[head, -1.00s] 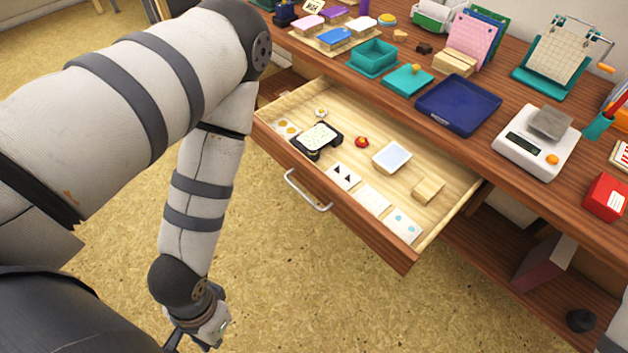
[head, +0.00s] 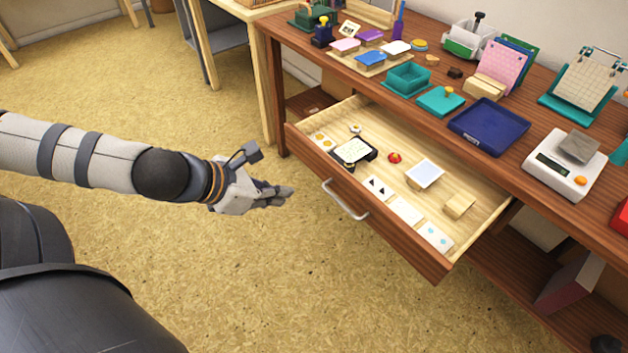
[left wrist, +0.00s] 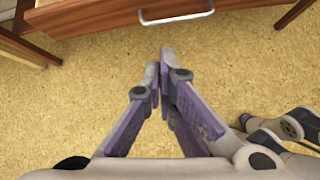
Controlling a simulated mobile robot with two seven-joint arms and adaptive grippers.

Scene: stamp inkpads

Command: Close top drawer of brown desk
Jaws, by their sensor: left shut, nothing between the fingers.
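The brown desk (head: 503,250) stands on the right in the head view. Its top drawer (head: 395,235) is pulled well out, with a silver bar handle (head: 345,200) on its front. In the left wrist view the drawer front (left wrist: 100,18) and handle (left wrist: 176,13) show at the top. My left gripper (head: 288,191) is shut and empty, in front of the drawer's left part and to the left of the handle, apart from both. It also shows in the left wrist view (left wrist: 164,58). My right gripper is not clearly seen.
The drawer holds a black-edged stamp pad (head: 353,151), a white block (head: 424,174), a red knob (head: 394,157), a wooden block (head: 459,205) and several cards. A blue tray (head: 489,126) and a scale (head: 562,165) sit on the desktop. The floor before the drawer is clear.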

